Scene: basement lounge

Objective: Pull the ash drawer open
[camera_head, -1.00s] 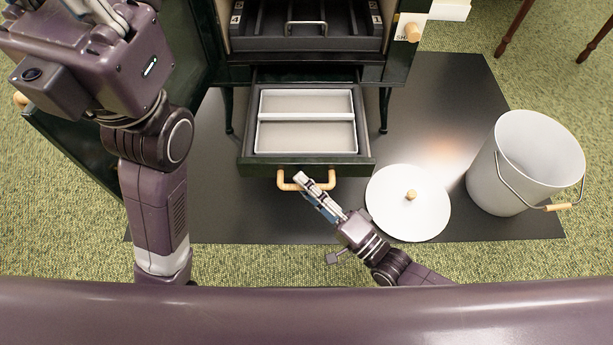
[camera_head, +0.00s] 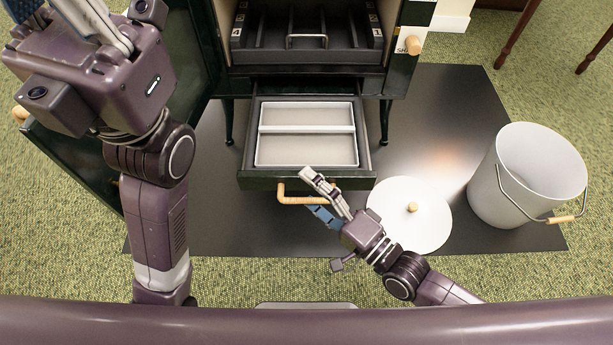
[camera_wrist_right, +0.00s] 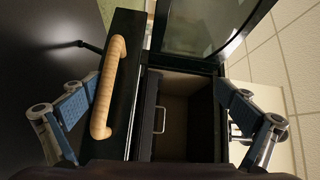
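The ash drawer (camera_head: 312,184) has a dark green front and stands pulled out of the stove, with a pale two-compartment tray (camera_head: 305,130) inside. Its wooden bar handle (camera_head: 291,199) shows at the front, partly covered by my right gripper (camera_head: 316,193). In the right wrist view the handle (camera_wrist_right: 108,88) lies between the two spread fingers of the right gripper (camera_wrist_right: 160,110), nearer the left one, with a gap to each finger. The right gripper is open. My left gripper (camera_head: 88,22) is high at the left, away from the drawer, its fingertips cut off by the frame edge.
A white lid (camera_head: 411,225) with a wooden knob lies on the dark floor plate (camera_head: 458,95), right of my right gripper. A white bucket (camera_head: 525,175) stands farther right. Above the drawer is an opened black compartment with a metal handle (camera_head: 306,37). A green stove door (camera_head: 75,165) hangs open at left.

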